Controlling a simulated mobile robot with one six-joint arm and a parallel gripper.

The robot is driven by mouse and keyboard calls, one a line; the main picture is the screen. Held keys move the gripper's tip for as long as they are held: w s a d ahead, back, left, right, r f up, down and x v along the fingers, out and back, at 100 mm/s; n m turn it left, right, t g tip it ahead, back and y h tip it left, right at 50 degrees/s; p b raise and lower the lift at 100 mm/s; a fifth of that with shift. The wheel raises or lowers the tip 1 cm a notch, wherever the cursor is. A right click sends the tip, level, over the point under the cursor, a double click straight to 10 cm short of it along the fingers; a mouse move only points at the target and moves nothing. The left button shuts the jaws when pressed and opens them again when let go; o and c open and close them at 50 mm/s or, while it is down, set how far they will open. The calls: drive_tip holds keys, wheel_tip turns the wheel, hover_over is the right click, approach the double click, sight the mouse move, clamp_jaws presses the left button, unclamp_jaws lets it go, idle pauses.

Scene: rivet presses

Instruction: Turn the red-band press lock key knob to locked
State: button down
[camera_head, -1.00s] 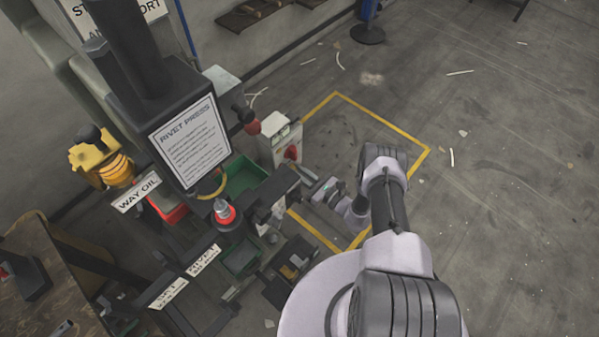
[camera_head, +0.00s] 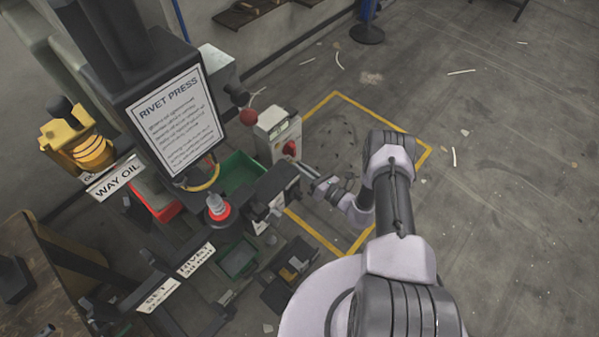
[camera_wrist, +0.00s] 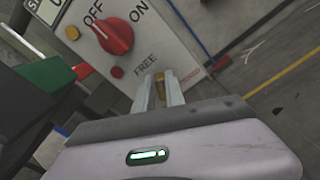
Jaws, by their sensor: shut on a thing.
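The press (camera_head: 172,115) with a red band (camera_head: 218,213) around its ram tip stands left of my arm. Its pale control box (camera_head: 277,131) carries a red rotary switch (camera_head: 290,148). In the wrist view the red switch (camera_wrist: 112,37) sits between OFF and ON labels. Below it, next to the word FREE (camera_wrist: 145,64), a small brass-coloured key knob (camera_wrist: 159,77) shows between the fingers. My gripper (camera_wrist: 159,80) is shut on this key knob, fingers pointing at the box face. In the head view my gripper (camera_head: 308,172) is at the box's lower right. The LOCKED mark is not visible.
A green bin (camera_head: 240,176) and a red bin (camera_head: 157,203) sit under the press. A red-ball lever (camera_head: 247,116) is left of the box. A yellow floor outline (camera_head: 340,95) surrounds open floor to the right.

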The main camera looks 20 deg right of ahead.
drive_tip(key=m+b, duration=0.1)
drive_tip(key=m, duration=0.1)
drive_tip(key=f+m+b, duration=0.1)
drive_tip(key=m+b, duration=0.1)
drive_tip(key=m, duration=0.1)
drive_tip(key=shift+w+d, duration=0.1)
drive_tip(key=shift+d, duration=0.1)
drive_tip(key=m, duration=0.3)
drive_tip(key=shift+m+b, duration=0.3)
drive_tip(key=shift+m, duration=0.1)
drive_tip(key=shift+f+m, duration=0.25)
drive_tip(key=shift+m, duration=1.25)
drive_tip(key=c, duration=1.4)
unclamp_jaws()
drive_tip(key=shift+w+d, duration=0.1)
drive_tip(key=p+v, duration=0.4)
drive_tip(key=v, duration=1.3)
drive_tip(key=shift+s, duration=0.25)
